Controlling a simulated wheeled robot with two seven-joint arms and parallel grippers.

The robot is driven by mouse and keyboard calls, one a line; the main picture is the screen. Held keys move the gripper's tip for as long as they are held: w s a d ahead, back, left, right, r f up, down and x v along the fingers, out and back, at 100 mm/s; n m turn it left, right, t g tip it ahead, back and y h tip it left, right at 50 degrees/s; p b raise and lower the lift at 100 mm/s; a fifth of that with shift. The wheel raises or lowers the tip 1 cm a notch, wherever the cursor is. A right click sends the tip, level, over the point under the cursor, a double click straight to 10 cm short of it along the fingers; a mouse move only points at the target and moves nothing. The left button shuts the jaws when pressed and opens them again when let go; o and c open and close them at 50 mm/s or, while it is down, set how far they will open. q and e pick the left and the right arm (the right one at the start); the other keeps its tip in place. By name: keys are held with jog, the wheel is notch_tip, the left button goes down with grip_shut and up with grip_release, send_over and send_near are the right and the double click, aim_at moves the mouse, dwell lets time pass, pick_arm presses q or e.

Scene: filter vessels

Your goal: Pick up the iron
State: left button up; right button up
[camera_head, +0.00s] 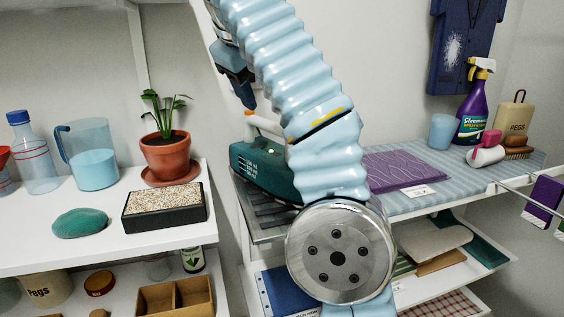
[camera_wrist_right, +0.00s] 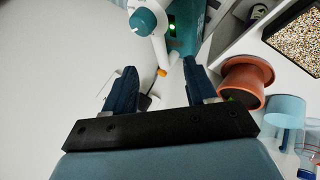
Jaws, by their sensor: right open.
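The iron (camera_head: 262,168) has a dark teal body with white markings and a pale handle with an orange tip. It rests at the left end of the striped ironing board, and my right forearm hides its right part. In the right wrist view, the iron (camera_wrist_right: 180,38) is at the top, with a white handle, a teal knob and a green light. My right gripper (camera_head: 246,96) is just above the handle's left end. In the right wrist view my right gripper (camera_wrist_right: 160,88) is open, its fingers pointing toward the iron, with nothing clearly held between them. My left gripper is not in view.
A potted plant (camera_head: 166,150), a gravel tray (camera_head: 165,207) and a blue jug (camera_head: 90,155) stand on the left shelf. A purple cloth (camera_head: 402,171), a spray bottle (camera_head: 474,105) and a blue cup (camera_head: 441,131) are on the board (camera_head: 440,190). A gap separates shelf and board.

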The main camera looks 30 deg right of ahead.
aim_at(275, 126)
jog(key=x, duration=1.3)
jog(key=shift+d, duration=0.15)
jog(key=shift+c, duration=0.3)
grip_shut()
jog(key=shift+f, duration=0.1)
dwell(0.7)
